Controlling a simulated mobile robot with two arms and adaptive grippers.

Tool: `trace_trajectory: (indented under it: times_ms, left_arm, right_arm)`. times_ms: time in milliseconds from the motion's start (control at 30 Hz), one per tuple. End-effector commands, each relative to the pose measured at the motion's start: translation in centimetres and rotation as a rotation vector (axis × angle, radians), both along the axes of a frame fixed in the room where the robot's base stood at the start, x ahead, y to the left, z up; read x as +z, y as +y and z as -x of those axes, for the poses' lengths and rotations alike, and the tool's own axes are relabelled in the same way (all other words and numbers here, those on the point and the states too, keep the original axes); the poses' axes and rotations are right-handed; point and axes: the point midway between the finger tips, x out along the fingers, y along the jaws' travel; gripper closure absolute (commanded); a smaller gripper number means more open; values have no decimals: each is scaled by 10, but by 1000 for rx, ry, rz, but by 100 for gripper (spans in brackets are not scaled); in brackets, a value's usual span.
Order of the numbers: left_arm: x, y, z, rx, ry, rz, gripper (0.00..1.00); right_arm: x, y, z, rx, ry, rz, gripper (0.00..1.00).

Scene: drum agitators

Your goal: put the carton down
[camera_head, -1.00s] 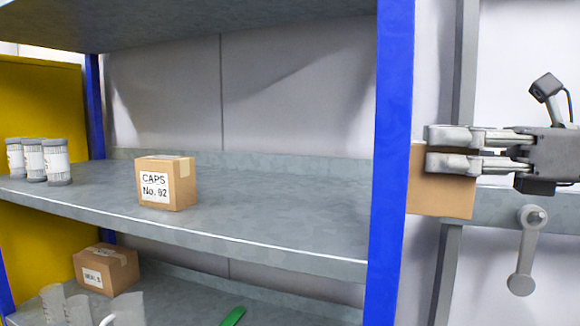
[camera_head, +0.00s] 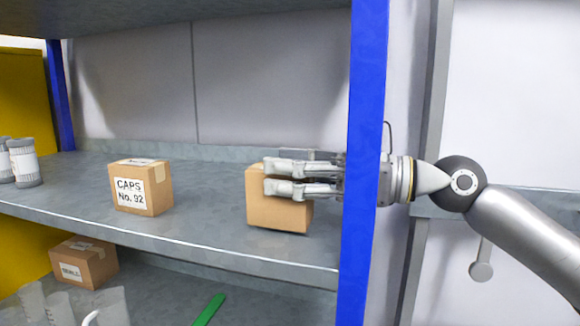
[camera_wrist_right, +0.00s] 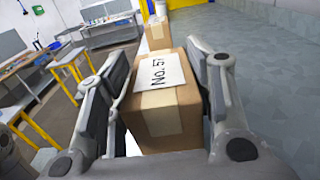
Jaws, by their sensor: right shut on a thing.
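The carton (camera_head: 278,211) is a plain brown box in the head view, over the right part of the middle shelf (camera_head: 225,236). My right gripper (camera_head: 272,177) reaches in past the blue post and is shut on the carton from the right. The carton's base is at or just above the shelf; I cannot tell whether it touches. The right gripper's fingers (camera_wrist_right: 160,95) lie on both sides of the carton in the wrist view. My left gripper is not in view.
A carton labelled "CAPS No. 92" (camera_head: 142,187) stands to the left on the same shelf. Grey-white canisters (camera_head: 24,162) stand at the far left. A blue post (camera_head: 365,130) crosses in front of my right wrist. The lower shelf holds another carton (camera_head: 84,262), pale jugs and a green object (camera_head: 209,309).

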Motion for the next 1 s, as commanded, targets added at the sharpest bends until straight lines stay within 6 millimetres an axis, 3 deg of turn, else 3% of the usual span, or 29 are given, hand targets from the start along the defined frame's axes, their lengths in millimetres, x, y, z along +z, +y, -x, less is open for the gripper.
trace_trajectory:
  times_ms: [433, 467, 533, 933, 1000]
  left_arm:
    - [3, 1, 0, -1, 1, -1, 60]
    - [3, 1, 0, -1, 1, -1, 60]
    - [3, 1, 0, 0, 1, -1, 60]
    - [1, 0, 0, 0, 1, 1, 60]
    - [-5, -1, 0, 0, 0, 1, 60]
  right_arm:
    - [-8, -1, 0, 0, -1, -3, 80]
    - [-9, 0, 0, 0, 0, -1, 50]
    - [-9, -1, 0, 0, -2, -2, 43]
    - [-5, -1, 0, -1, -4, -2, 43]
    - [-8, -10, 2, -3, 0, -4, 43]
